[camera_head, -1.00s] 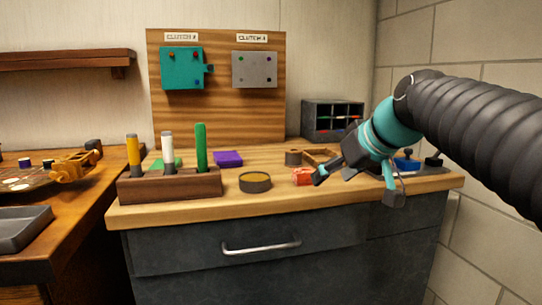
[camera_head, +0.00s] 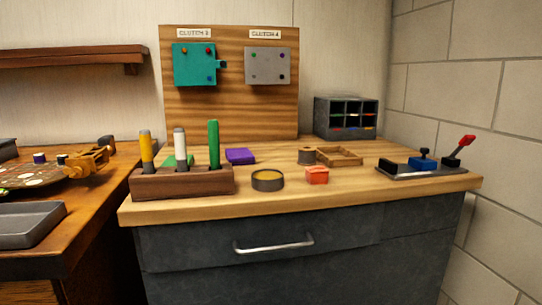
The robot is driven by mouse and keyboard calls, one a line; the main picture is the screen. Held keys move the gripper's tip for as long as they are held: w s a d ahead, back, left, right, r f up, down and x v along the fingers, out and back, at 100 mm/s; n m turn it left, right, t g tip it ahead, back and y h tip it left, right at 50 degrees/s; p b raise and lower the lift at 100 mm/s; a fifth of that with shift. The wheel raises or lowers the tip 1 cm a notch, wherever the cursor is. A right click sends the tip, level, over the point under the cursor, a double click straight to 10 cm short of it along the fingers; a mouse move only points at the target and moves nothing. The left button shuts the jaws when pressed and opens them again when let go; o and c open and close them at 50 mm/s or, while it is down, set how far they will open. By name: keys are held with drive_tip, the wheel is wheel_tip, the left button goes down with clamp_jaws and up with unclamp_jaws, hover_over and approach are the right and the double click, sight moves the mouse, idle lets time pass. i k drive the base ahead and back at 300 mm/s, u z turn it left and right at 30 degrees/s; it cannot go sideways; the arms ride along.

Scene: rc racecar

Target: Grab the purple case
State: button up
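The purple case (camera_head: 240,156) is a small flat box lying on the wooden top of the workbench (camera_head: 350,190). It sits behind the round dark tin (camera_head: 267,180) and to the right of the green marker in the wooden holder, with a small gap to each. Nothing covers it. My gripper and arm are out of the picture, so their state does not show.
The wooden holder (camera_head: 182,183) with upright markers stands front left of the case. An orange block (camera_head: 317,175), a wooden frame (camera_head: 340,156) and a lever panel (camera_head: 420,170) lie to the right.

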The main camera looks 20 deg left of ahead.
sight(238, 157)
drive_tip(key=z, duration=0.35)
drive_tip(key=i, duration=0.55)
drive_tip(key=u, duration=3.15)
drive_tip(key=k, duration=0.3)
drive_tip(key=z, duration=0.45)
